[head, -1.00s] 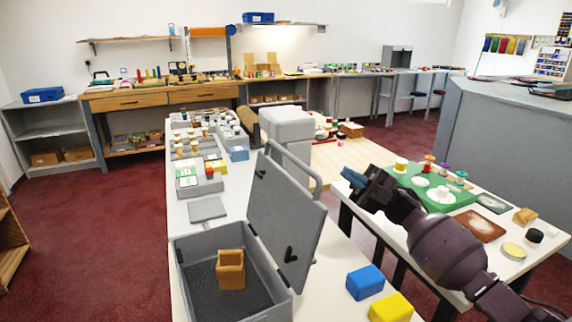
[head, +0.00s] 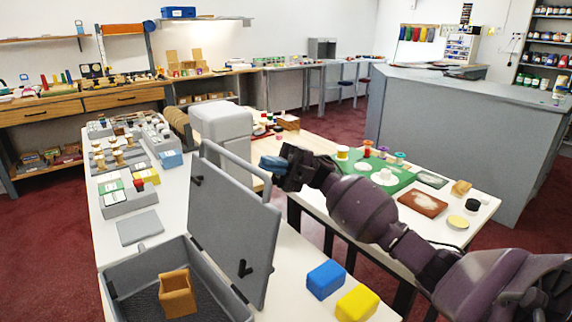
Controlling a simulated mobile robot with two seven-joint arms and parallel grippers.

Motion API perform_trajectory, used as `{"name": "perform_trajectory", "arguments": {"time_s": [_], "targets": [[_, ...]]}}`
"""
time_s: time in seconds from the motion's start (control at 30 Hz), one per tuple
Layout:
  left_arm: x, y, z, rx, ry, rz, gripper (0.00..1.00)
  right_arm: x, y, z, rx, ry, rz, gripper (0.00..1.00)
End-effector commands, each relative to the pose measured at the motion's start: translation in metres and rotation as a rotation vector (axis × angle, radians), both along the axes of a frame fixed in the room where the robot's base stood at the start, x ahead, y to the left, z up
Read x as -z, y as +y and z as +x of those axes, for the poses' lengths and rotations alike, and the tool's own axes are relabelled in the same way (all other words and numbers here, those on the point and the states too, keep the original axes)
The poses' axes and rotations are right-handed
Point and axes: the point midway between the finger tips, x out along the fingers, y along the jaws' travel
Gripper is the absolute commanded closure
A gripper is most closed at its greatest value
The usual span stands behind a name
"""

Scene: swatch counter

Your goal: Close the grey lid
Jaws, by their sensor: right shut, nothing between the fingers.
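The grey lid (head: 232,222) stands open, nearly upright and leaning slightly, on the right side of the grey box (head: 112,283). A handle (head: 236,160) runs along its upper edge, and dark latches show on its inner face. A tan wooden cup-like block (head: 178,295) sits inside the box on the dark floor. My right gripper (head: 270,163) is shut and empty, with blue fingertips, just right of the lid's upper part. In the picture it is close to the handle; I cannot tell whether it touches. My left gripper is not in view.
A blue block (head: 326,279) and a yellow block (head: 357,304) lie on the white counter right of the lid. A flat grey plate (head: 140,228) lies behind the box. A rounded grey machine (head: 223,132) stands behind the lid. A green mat (head: 372,182) with spools is on the right table.

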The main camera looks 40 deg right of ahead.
Motion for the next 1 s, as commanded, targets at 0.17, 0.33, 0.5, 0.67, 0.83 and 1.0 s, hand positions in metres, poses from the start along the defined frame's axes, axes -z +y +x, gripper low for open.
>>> {"name": "perform_trajectory", "arguments": {"time_s": [0.17,0.33,0.5,0.67,0.83,1.0], "targets": [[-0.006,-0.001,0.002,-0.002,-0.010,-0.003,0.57,-0.015,0.028,-0.002,-0.002,-0.004,0.001,1.00],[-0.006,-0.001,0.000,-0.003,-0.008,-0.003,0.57,-0.023,0.046,-0.002,-0.002,-0.002,0.001,1.00],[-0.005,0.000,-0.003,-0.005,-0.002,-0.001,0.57,-0.026,0.055,-0.002,0.000,0.000,-0.001,1.00],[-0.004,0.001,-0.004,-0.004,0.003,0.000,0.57,-0.026,0.057,-0.002,0.001,0.000,-0.001,1.00],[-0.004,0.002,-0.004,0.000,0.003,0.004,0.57,-0.026,0.056,-0.002,0.000,0.001,0.000,1.00],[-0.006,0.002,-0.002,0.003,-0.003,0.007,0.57,-0.028,0.058,-0.002,0.000,-0.001,-0.015,1.00]]}}
